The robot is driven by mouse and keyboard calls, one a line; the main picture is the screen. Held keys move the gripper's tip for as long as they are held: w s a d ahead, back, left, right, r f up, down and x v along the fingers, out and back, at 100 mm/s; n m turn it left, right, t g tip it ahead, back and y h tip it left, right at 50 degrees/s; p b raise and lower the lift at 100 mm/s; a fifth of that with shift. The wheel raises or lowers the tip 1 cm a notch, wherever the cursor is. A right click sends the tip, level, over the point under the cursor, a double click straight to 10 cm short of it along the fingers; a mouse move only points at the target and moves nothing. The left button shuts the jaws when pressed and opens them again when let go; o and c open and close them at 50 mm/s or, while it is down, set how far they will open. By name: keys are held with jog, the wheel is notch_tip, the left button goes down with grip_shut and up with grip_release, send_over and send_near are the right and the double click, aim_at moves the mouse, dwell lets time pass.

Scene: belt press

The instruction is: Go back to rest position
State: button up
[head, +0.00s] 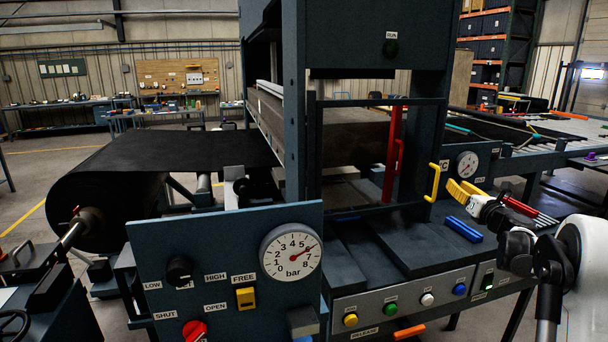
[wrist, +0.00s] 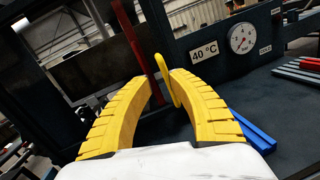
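My gripper (head: 452,188) is at the right of the press in the head view, its yellow fingers pointing left toward the machine. In the wrist view my gripper (wrist: 163,78) has its fingertips apart, with nothing seen held between them. A yellow handle (head: 433,182) on the press front stands just left of the fingertips in the head view, with a small gap. In the wrist view the yellow handle (wrist: 172,88) shows behind and between the fingertips.
A red upright bar (head: 393,155) stands beside the yellow handle. Blue bars (head: 463,228) and red bars (head: 519,206) lie on the ledge near my gripper. A button panel (head: 400,302) and a pressure gauge panel (head: 291,254) are in front. A dial (head: 467,164) is behind.

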jog(key=s+a+r+m+h, duration=0.3)
jog(key=a+r+m, duration=0.2)
jog(key=r+m, duration=0.3)
jog(key=s+a+r+m+g+h, duration=0.2)
jog(key=s+a+r+m+h, duration=0.3)
jog(key=s+m, duration=0.5)
jog(key=s+a+f+m+g+y, duration=0.2)
jog(key=s+a+f+m, duration=0.3)
jog(key=s+a+f, duration=0.3)
jog(key=s+a+f+m+g+y, duration=0.2)
jog(key=s+a+f+m+g, duration=0.2)
jog(key=s+a+f, duration=0.4)
jog(key=s+a+f+m+g+y+b, duration=0.1)
jog(key=s+a+f+m+g+y, duration=0.2)
jog(key=s, duration=1.6)
jog(key=a+f+m, duration=0.4)
jog(key=a+f, duration=0.2)
jog(key=shift+s+a, duration=0.15)
jog(key=shift+a, duration=0.05)
